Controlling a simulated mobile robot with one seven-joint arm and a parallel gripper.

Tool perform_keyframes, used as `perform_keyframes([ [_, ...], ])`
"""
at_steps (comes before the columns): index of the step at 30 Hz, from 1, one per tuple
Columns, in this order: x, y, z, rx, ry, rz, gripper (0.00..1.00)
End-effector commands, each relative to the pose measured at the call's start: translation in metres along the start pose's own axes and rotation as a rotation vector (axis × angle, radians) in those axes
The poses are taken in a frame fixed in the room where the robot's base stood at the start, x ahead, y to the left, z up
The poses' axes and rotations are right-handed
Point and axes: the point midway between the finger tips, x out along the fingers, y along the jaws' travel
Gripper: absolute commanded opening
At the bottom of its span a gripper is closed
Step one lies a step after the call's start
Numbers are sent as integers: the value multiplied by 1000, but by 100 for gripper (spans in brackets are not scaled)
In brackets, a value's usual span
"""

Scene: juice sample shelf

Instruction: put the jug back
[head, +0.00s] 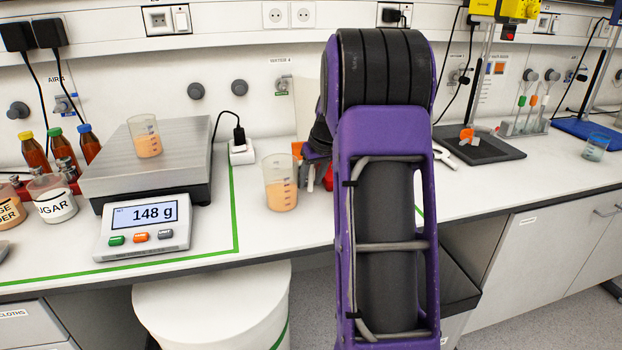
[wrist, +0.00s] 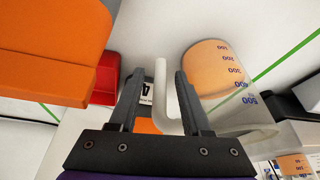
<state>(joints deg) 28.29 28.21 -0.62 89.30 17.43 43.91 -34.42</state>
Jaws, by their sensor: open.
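The jug (head: 281,182) is clear, with a graduated scale and orange juice in it. It stands upright on the white bench, right of the scale and left of my arm. In the wrist view the jug (wrist: 222,85) is just right of the fingers, and its pale handle (wrist: 160,92) lies between them. My gripper (wrist: 158,90) is open, with one finger on each side of the handle. I cannot tell whether either finger touches it. In the head view my arm hides most of the gripper and the handle.
A scale (head: 140,180) reading 148 g bears a small beaker (head: 145,138) of orange juice. Green tape (head: 236,215) runs on the bench beside the jug. An orange block (wrist: 50,45) and a red part (wrist: 105,80) are close left of the fingers.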

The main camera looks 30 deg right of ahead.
Motion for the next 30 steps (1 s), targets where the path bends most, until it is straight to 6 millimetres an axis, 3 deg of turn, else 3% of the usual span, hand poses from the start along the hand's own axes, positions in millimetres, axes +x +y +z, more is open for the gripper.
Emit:
perform_keyframes([
  [7,-11,0,-2,0,3,2,48],
  [21,-103,0,-2,0,2,2,48],
  [30,-123,0,-1,0,0,1,48],
])
